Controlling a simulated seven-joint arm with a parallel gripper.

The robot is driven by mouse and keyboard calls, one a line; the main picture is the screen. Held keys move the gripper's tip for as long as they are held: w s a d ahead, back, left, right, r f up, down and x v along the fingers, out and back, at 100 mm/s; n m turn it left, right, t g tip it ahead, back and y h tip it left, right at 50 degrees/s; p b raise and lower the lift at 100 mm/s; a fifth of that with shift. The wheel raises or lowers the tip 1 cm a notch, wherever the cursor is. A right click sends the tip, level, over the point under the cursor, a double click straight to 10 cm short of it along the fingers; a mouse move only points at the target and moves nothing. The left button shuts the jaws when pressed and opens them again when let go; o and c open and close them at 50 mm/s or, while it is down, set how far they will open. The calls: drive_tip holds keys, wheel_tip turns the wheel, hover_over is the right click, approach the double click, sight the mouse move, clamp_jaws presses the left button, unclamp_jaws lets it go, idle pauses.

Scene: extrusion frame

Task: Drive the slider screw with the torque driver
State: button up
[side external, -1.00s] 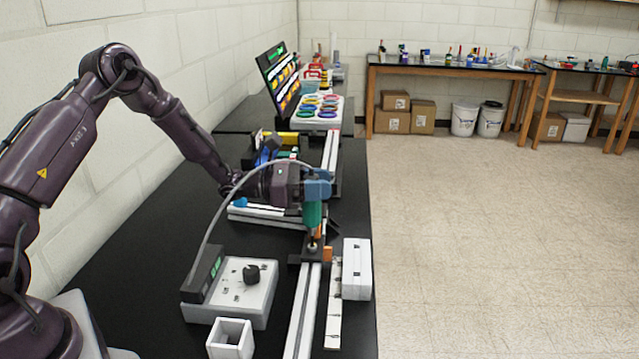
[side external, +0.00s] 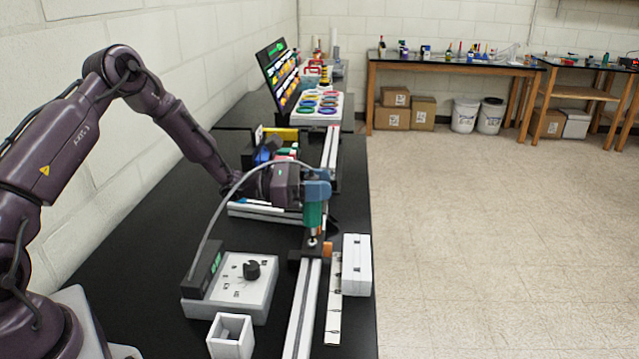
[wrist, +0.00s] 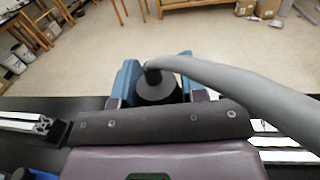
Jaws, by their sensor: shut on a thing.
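The torque driver (side external: 313,215) has a green body and is held upright in my gripper (side external: 316,188), which is shut on it with blue fingers. The driver's lower end stands over the dark slider block (side external: 310,248) on the aluminium rail (side external: 303,310). The screw head is too small to make out, and I cannot tell whether the tip touches it. In the wrist view the driver's dark round top (wrist: 157,88) shows between the blue fingers, with a thick grey cable running off to the right.
A grey control box (side external: 235,285) with a black knob and a display sits left of the rail, joined to the driver by the cable. A white open box (side external: 230,337) stands in front. A white case (side external: 356,264) and a marked strip (side external: 334,305) lie right of the rail.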

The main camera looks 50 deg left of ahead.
drive_tip(key=shift+f, duration=0.35)
idle(0.7)
drive_tip(key=shift+r, duration=0.1)
idle(0.6)
drive_tip(key=shift+r, duration=1.75)
drive_tip(key=shift+r, duration=1.45)
